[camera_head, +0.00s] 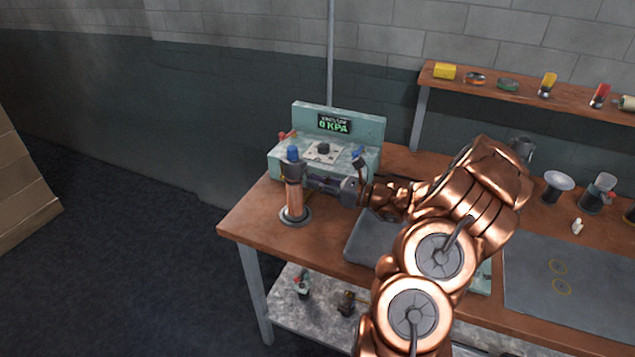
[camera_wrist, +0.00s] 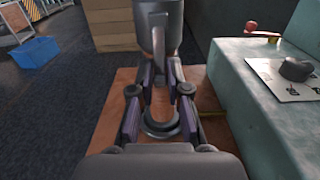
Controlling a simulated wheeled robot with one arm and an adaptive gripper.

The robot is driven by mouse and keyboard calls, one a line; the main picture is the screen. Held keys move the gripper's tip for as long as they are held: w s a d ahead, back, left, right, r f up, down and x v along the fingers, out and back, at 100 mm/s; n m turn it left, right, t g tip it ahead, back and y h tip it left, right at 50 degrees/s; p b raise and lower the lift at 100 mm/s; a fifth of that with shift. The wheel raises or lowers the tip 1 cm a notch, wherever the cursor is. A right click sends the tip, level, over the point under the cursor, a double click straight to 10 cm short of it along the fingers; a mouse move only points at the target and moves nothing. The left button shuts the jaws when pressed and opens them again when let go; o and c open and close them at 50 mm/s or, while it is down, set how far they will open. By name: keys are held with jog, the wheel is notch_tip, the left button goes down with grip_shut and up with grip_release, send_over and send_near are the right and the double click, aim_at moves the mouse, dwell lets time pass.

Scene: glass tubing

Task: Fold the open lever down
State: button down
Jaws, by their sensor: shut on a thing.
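A teal machine (camera_head: 368,131) stands at the back left of the bench, its display reading 0 KPA. A small red lever (camera_head: 285,135) sticks out at its left; it also shows in the wrist view (camera_wrist: 262,34). A blue-handled lever (camera_head: 358,153) is at its right, partly behind my arm. I cannot tell which lever is open. My gripper (camera_head: 308,182) is in front of the machine, shut on an upright copper post (camera_head: 293,200) with a grey collar, blue top and round dark base. In the wrist view my purple-padded fingers (camera_wrist: 161,76) are on both sides of the post.
A wooden bench (camera_head: 245,222) carries the machine. A grey mat (camera_head: 590,285), a white-topped dark pot (camera_head: 558,184) and other small items lie right. A wall shelf (camera_head: 510,91) holds several small things.

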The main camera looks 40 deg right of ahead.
jog(key=t+b, duration=0.1)
jog(key=b, duration=0.1)
jog(key=f+y+b, duration=0.1)
jog(key=shift+w+a+t+b, duration=0.25)
jog(key=shift+w+t+b, duration=0.1)
jog(key=shift+w+t, duration=0.05)
jog(key=shift+w+a+t+y+b, duration=0.2)
jog(key=shift+t+y+b, duration=0.3)
jog(key=shift+b, duration=0.4)
jog(key=c, duration=1.2)
grip_release()
jog(key=shift+o, duration=0.2)
jog(key=shift+r, duration=0.1)
jog(key=shift+w+r, duration=0.1)
jog(key=shift+r, duration=4.85)
